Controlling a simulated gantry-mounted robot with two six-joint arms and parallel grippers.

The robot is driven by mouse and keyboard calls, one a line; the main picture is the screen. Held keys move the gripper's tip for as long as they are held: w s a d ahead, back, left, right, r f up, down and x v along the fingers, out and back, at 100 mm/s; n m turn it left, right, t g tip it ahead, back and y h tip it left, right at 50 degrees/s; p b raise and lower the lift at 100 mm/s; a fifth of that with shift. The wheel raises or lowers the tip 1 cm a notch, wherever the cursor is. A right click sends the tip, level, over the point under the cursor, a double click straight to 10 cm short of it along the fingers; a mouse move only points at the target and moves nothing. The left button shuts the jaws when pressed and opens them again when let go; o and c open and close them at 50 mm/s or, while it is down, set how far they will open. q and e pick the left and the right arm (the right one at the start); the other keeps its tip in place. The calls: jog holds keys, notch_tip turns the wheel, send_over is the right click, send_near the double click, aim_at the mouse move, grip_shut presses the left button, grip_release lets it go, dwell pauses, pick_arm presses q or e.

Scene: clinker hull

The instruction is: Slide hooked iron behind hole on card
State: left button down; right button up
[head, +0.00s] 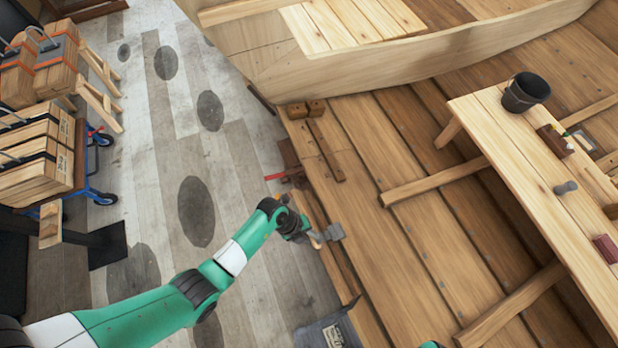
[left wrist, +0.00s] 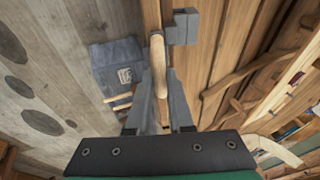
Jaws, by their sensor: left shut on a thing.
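My left gripper (head: 308,236) is shut on a tool with a pale wooden handle and a blocky grey metal head, which I take for the hooked iron (head: 334,232). In the left wrist view the wooden handle (left wrist: 158,65) lies between the fingers (left wrist: 158,92), and the stepped grey head (left wrist: 183,26) sticks out past them to the right. The tool is over the edge of the plank hull; I cannot tell whether it touches the wood. I cannot make out a hole or a separate card. My right gripper is not in view.
A grey-blue bag (head: 318,334) with a white label hangs or lies near the plank edge. A red clamp (head: 284,174) sits farther along it. A bench (head: 535,165) with a black bucket (head: 526,91) stands to the right. Crates (head: 35,160) on a blue trolley stand left.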

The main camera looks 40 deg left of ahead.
pick_arm(q)
jog(key=shift+s, duration=0.1)
jog(key=shift+s+d, duration=0.1)
jog(key=shift+d, duration=0.15)
jog(key=shift+s+d+r+p, duration=0.1)
jog(key=shift+s+d+p, duration=0.2)
jog(key=shift+d+p, duration=0.2)
jog(key=shift+s+d+p, duration=0.25)
jog(key=shift+d+p, duration=0.1)
jog(key=shift+d, duration=0.1)
jog(key=shift+s+d+p, duration=0.25)
jog(key=shift+s+d, duration=0.05)
jog(key=shift+d, duration=0.3)
jog(key=shift+s+d+p, duration=0.25)
jog(key=shift+s+d, duration=0.05)
jog(key=shift+d, duration=0.3)
jog(key=shift+s+d+p, duration=0.35)
jog(key=shift+s+d, duration=0.1)
jog(key=shift+d, duration=0.35)
jog(key=shift+s+d+p, duration=0.35)
jog(key=shift+s+d, duration=0.1)
jog(key=shift+d, duration=0.35)
jog(key=shift+s+d+p, duration=0.35)
jog(key=shift+s+d, duration=0.1)
jog(key=shift+d, duration=0.35)
